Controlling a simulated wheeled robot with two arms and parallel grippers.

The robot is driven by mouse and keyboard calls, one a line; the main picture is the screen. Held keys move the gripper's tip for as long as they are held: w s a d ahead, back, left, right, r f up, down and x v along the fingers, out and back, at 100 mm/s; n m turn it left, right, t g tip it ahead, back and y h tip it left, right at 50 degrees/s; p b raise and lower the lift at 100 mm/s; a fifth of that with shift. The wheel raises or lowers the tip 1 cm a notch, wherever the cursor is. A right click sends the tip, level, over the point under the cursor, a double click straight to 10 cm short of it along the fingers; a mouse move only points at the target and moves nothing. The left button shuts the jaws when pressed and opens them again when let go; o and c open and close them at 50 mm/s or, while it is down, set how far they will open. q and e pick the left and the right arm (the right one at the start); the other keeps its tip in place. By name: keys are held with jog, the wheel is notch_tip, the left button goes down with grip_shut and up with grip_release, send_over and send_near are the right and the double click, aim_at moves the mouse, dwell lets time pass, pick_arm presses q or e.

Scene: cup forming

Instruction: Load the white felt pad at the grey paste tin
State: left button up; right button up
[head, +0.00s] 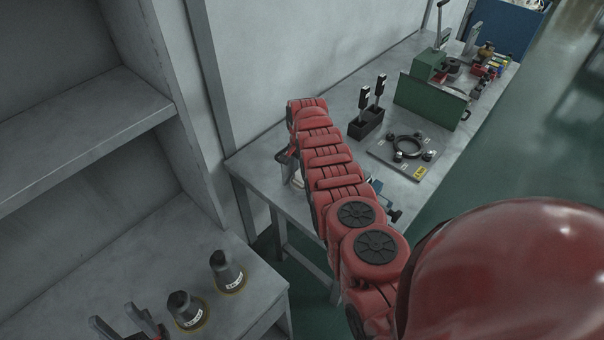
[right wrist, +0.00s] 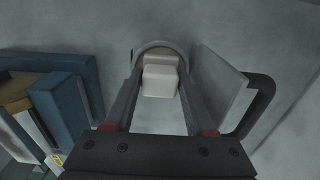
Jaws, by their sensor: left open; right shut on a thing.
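A white block-like piece, which looks like the felt pad (right wrist: 160,80), sits between the fingers of my right gripper (right wrist: 165,62) in the right wrist view. My right gripper is shut on it. A curved grey rim, likely the grey paste tin (right wrist: 158,44), arcs just behind the pad; I cannot tell whether they touch. In the head view my right arm reaches over the bench and hides most of that gripper and the tin. My left gripper (head: 124,322) is open at the lower left, beside two dark cone-shaped pieces.
The dark cones (head: 228,271) (head: 188,311) stand on the near shelf. On the grey bench are a black holder (head: 366,124) with two upright tools, a plate with a black ring (head: 407,146) and a green panel (head: 428,103). Blue parts (right wrist: 68,105) and a grey plate (right wrist: 220,85) flank my right gripper.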

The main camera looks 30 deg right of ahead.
dwell(0.3)
notch_tip(320, 180, up, 5)
jog(key=p, duration=0.4)
jog(key=shift+r+p, duration=0.15)
jog(key=shift+p, duration=0.2)
jog(key=shift+r+p, duration=0.6)
jog(key=shift+r, duration=0.2)
